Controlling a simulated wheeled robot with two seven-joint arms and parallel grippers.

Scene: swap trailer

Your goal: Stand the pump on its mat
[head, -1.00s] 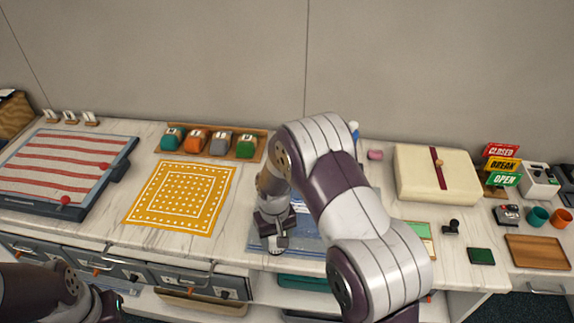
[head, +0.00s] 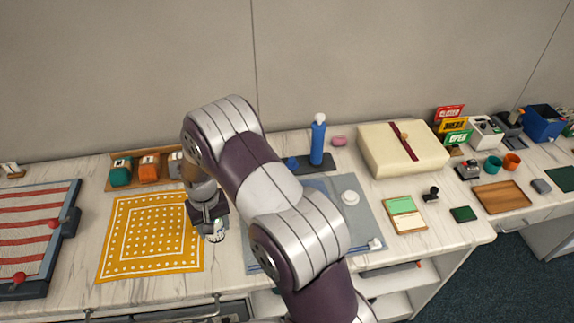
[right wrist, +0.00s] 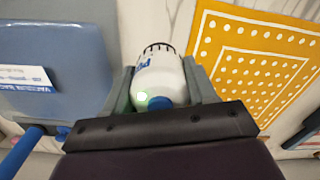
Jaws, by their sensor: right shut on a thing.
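My right gripper (head: 207,228) is shut on a white bottle (head: 216,235) with a blue cap and blue lettering. In the right wrist view the bottle (right wrist: 158,78) sits between the two fingers (right wrist: 163,88). It is near the right edge of the yellow dotted cloth, left of a blue-grey mat (head: 376,218). The mat also shows in the right wrist view (right wrist: 50,55), with a white label. My right arm hides part of the mat. I cannot tell for sure that the bottle is the pump. My left gripper is out of view.
The yellow cloth (head: 115,240) lies flat. A tall blue bottle with a white top (head: 318,143) stands on a dark base behind the mat. A white disc (head: 350,198) lies on the mat.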

